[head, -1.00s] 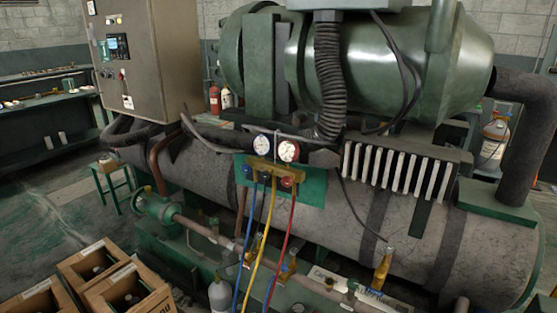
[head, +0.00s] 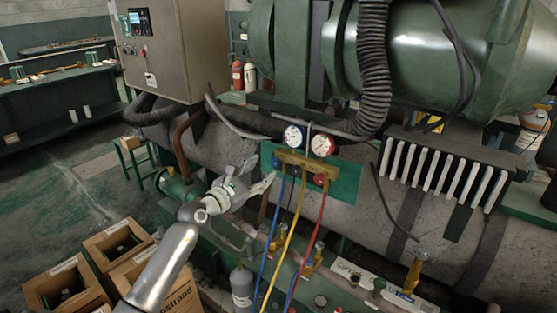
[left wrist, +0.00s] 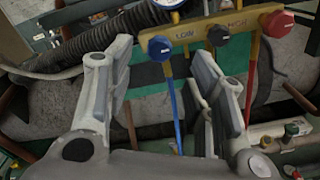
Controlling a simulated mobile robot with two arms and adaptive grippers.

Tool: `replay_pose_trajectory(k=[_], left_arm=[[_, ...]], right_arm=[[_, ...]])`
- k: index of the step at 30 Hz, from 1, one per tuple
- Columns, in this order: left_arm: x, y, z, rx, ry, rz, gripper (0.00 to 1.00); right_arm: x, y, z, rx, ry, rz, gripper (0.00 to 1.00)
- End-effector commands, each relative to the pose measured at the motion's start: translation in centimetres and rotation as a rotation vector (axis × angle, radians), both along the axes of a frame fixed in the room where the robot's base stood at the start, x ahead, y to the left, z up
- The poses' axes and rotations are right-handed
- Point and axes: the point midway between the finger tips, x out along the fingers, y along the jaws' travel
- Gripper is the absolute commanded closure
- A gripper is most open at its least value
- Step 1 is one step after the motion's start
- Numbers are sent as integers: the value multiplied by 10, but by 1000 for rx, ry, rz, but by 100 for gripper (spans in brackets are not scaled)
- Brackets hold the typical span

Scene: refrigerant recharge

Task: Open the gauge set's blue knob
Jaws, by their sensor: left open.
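The gauge set has a brass manifold (head: 305,160) with two round dials, mounted on a green plate in front of the large tank. Its blue knob (left wrist: 160,47) is at the manifold's left end, by the LOW label in the left wrist view. A black knob (left wrist: 218,36) and a red knob (left wrist: 277,22) sit to its right. My left gripper (head: 262,174) is just left of and a little below the blue knob in the head view. In the left wrist view its fingers are spread and empty, with the blue knob beyond the gap between them. My right gripper is not seen.
Blue, yellow (head: 280,245) and red hoses hang below the manifold. A pipe with valves runs low along the tank. Cardboard boxes (head: 118,240) stand at the lower left, and a grey cylinder (head: 242,287) stands below the gauge set.

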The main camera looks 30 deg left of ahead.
Motion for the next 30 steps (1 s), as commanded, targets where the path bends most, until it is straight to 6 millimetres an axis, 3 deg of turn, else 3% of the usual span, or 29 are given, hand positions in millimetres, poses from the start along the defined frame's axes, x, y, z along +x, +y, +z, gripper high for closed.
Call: replay_pose_trajectory(k=[6,13,27,30], left_arm=[[39,-3,1,-6,-2,0,51],[68,-5,0,-6,-1,0,51],[79,-6,-1,-4,0,0,51],[79,-6,-1,-4,0,0,62]], right_arm=[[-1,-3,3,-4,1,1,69],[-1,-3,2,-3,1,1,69],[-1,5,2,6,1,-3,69],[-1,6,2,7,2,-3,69]])
